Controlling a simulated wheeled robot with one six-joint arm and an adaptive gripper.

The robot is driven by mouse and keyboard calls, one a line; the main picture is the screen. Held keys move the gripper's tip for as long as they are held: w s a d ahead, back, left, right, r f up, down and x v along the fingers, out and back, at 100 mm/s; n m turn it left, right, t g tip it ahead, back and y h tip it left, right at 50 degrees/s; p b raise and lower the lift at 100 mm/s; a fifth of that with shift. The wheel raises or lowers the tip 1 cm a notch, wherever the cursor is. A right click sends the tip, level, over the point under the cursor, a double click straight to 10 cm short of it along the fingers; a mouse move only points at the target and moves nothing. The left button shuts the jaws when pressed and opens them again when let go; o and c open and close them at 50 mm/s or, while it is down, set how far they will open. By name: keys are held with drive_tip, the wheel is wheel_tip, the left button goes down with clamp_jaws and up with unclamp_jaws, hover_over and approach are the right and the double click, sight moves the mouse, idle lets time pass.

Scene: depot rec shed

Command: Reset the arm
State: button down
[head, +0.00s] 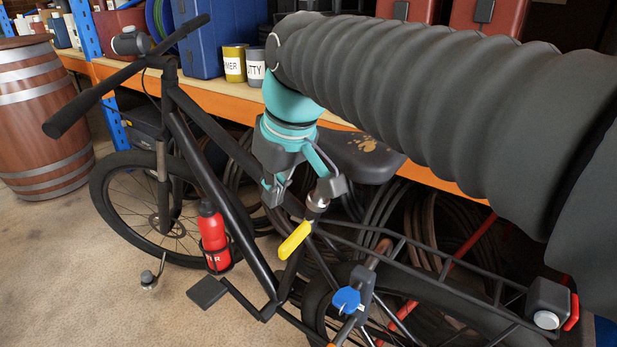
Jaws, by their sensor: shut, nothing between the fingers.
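My arm, in a ribbed dark grey sleeve, reaches in from the right across the upper part of the head view and bends down at a teal wrist. My gripper (273,197), teal and grey, points downward in front of the bicycle's saddle (352,154). Its fingers are shut with nothing between them. It overlaps the bicycle frame (232,219) in the picture; whether it touches the frame I cannot tell. Just right of the fingertips and below them is a yellow grip-like part (295,241) with a metal piece above it.
The dark bicycle stands before an orange-edged shelf (135,75). A red bottle (212,235) sits on its frame. A clamp with a blue knob (347,299) is near its rear wheel. A wooden barrel (40,115) stands at left. Tins and cases are on the shelf. Floor at lower left is clear.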

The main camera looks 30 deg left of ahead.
drive_tip(key=shift+m, duration=0.7)
drive_tip(key=f, duration=0.2)
drive_tip(key=d+f, duration=0.1)
drive_tip(key=f, duration=0.1)
drive_tip(key=shift+d+f, duration=0.1)
drive_tip(key=shift+f, duration=0.1)
drive_tip(key=s+d+f+m+t+h, duration=0.1)
drive_tip(key=d+f+m, duration=0.2)
drive_tip(key=d, duration=1)
drive_tip(key=s+d+f+m+t+h, duration=0.1)
drive_tip(key=d+f+m, duration=0.2)
drive_tip(key=d, duration=1)
drive_tip(key=s+d+f+m+t+h, duration=0.1)
drive_tip(key=d+m, duration=0.5)
drive_tip(key=d, duration=0.7)
wheel_tip(320, 180, down, 2)
drive_tip(key=shift+s+d+f+t+h, duration=0.15)
drive_tip(key=shift+s+d+t+h, duration=0.2)
drive_tip(key=shift+s+t, duration=0.25)
